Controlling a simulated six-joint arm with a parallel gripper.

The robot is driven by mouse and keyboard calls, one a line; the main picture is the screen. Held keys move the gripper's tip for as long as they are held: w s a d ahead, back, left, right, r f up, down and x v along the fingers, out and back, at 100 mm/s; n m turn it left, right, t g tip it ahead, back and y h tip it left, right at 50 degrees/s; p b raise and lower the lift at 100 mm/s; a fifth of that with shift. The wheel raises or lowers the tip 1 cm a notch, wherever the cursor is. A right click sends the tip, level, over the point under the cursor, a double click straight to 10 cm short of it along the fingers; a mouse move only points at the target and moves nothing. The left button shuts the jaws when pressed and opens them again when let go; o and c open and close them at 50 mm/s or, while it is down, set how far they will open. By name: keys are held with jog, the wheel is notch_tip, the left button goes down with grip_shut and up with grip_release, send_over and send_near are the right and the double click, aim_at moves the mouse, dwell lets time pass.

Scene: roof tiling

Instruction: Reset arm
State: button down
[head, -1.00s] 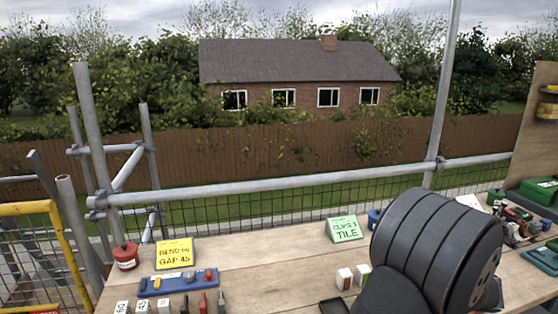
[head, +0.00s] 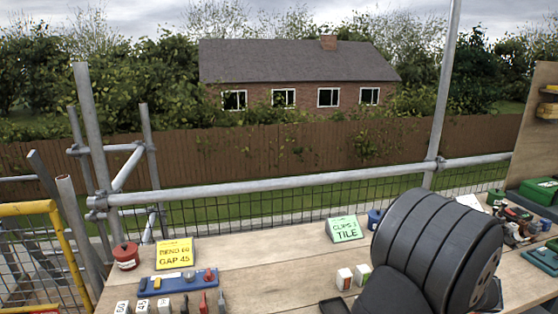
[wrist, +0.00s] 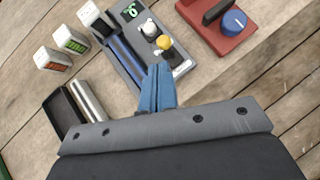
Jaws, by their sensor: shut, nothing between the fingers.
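My gripper shows in the wrist view as two blue fingers (wrist: 158,90) pressed together, shut and empty. The fingertips hang over the near edge of a grey device (wrist: 132,48) with a green display, a white knob and a yellow knob. How high they are above it I cannot tell. In the head view my dark arm (head: 435,250) fills the lower right, and the fingers are hidden there.
The wrist view shows a red block with a blue dial (wrist: 234,22), a black tray (wrist: 68,112) and a metal cylinder (wrist: 88,100). The head view shows a yellow sign (head: 174,253), a green sign (head: 345,229), a red tin (head: 126,256) and a blue tool rack (head: 165,284). Bench between the signs is clear.

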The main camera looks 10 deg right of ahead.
jog(key=x, duration=0.3)
jog(key=shift+s+d+f, duration=0.15)
jog(key=shift+d+f, duration=0.05)
jog(key=shift+f, duration=0.15)
jog(key=shift+s+f+t, duration=0.3)
jog(key=shift+f+t, duration=0.15)
jog(key=shift+f, duration=0.15)
jog(key=shift+s+f+t, duration=0.25)
jog(key=shift+f+t, duration=0.2)
jog(key=shift+f, duration=0.1)
jog(key=shift+s+d+f+m+t, duration=0.15)
jog(key=shift+s+f+t, duration=0.15)
jog(key=shift+s+f, duration=0.15)
jog(key=shift+s+d+f+m+t, duration=0.2)
jog(key=shift+s+f+t, duration=0.1)
jog(key=shift+f, duration=0.15)
jog(key=s+a+f+v, duration=0.1)
jog(key=f+v, duration=0.1)
jog(key=v, duration=1)
jog(key=r+n, duration=0.1)
jog(key=n, duration=0.1)
jog(key=w+a+r+n, duration=0.1)
jog(key=n, duration=0.1)
jog(key=a+r+n+y, duration=0.1)
jog(key=r+n, duration=0.1)
jog(key=n, duration=0.1)
jog(key=shift+w+g, duration=0.3)
